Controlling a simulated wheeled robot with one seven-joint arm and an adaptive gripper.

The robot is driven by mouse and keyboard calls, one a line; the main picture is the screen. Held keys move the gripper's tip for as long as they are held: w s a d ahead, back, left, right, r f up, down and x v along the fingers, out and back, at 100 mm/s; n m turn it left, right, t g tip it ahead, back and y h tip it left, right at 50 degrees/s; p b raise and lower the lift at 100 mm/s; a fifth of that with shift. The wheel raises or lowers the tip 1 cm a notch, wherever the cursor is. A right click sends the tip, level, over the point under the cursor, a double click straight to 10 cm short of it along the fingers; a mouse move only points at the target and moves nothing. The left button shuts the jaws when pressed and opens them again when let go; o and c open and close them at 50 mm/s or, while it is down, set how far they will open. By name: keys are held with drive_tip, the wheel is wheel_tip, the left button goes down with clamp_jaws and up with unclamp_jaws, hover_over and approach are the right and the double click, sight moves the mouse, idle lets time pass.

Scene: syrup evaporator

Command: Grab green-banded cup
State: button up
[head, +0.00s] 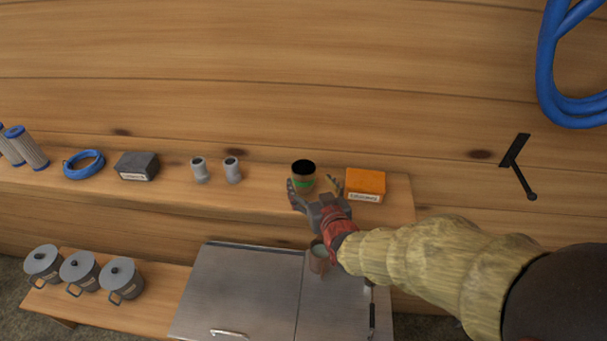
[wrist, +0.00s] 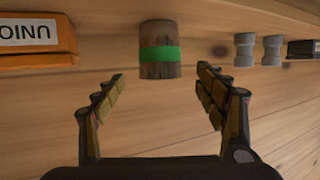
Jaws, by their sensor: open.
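The green-banded cup (head: 303,175) stands on the wooden shelf in the head view, brown with a dark top and a green band. My gripper (head: 315,189) is right in front of it and hides part of its lower side. In the wrist view the cup (wrist: 160,52) is upside down, beyond the fingertips and roughly centred between them. The two fingers of my gripper (wrist: 160,78) are spread wide with nothing between them. I cannot see any contact with the cup.
An orange box (head: 365,184) stands close to the cup's right. Two grey fittings (head: 232,169) stand to its left, with a dark box (head: 137,166) beyond. Below are a metal cabinet (head: 245,290) and a small brown cup (head: 319,258). The wooden wall is behind.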

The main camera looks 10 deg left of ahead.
sight(301, 168)
drive_tip(key=shift+p+x, duration=1)
drive_tip(key=shift+x, duration=2.85)
drive_tip(key=shift+f, duration=0.15)
drive_tip(key=shift+c, duration=0.3)
drive_tip(key=c, duration=1.1)
drive_tip(key=shift+c, duration=0.7)
